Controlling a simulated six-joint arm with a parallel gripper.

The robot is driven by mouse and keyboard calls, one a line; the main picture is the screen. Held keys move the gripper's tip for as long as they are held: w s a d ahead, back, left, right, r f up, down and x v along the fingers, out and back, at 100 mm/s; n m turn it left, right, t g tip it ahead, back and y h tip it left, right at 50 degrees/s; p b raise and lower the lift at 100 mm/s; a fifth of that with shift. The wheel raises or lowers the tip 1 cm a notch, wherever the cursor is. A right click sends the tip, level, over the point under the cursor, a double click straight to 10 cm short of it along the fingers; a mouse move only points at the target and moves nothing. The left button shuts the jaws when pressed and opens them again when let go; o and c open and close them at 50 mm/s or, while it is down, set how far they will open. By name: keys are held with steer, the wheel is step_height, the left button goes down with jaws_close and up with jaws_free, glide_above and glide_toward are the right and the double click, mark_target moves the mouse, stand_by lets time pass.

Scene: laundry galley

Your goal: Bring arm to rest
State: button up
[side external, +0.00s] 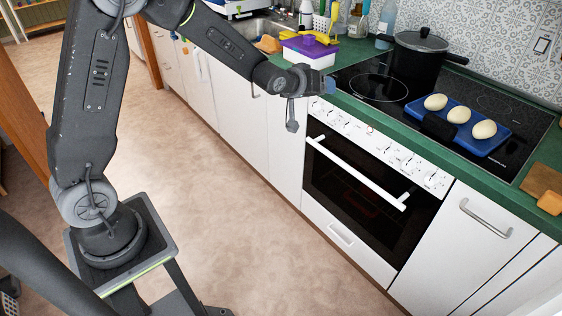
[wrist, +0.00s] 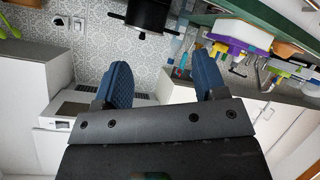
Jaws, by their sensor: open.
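My gripper (side external: 326,83) is at the end of the raised arm, in front of the counter edge, left of the cooktop in the side view. In the wrist view its two blue-padded fingers (wrist: 162,78) stand wide apart with nothing between them. My gripper is open and empty. In the side view it is small and its far finger is hard to make out. It appears apart from the counter and everything on it.
A black pot (side external: 417,57) stands on the cooktop. A blue tray (side external: 480,146) there holds three pale egg-shaped things. A white box with a purple lid (side external: 310,45) is behind my gripper. The oven (side external: 362,185) is below. The floor (side external: 215,190) is clear.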

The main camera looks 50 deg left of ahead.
steer(key=s+d+r+m+g, duration=0.2)
steer(key=s+r, duration=0.2)
steer(key=s, duration=0.5)
steer(key=s+d+r+m+g, duration=0.1)
steer(key=s+d+r+g, duration=0.1)
steer(key=s+r, duration=0.5)
steer(key=s+d+f+m+g, duration=0.1)
steer(key=s, duration=0.8)
steer(key=s+d+f+m+g+h, duration=0.1)
steer(key=s+f+m+g, duration=0.1)
steer(key=s, duration=0.7)
steer(key=shift+s+d+m, duration=0.3)
steer(key=shift+s, duration=0.1)
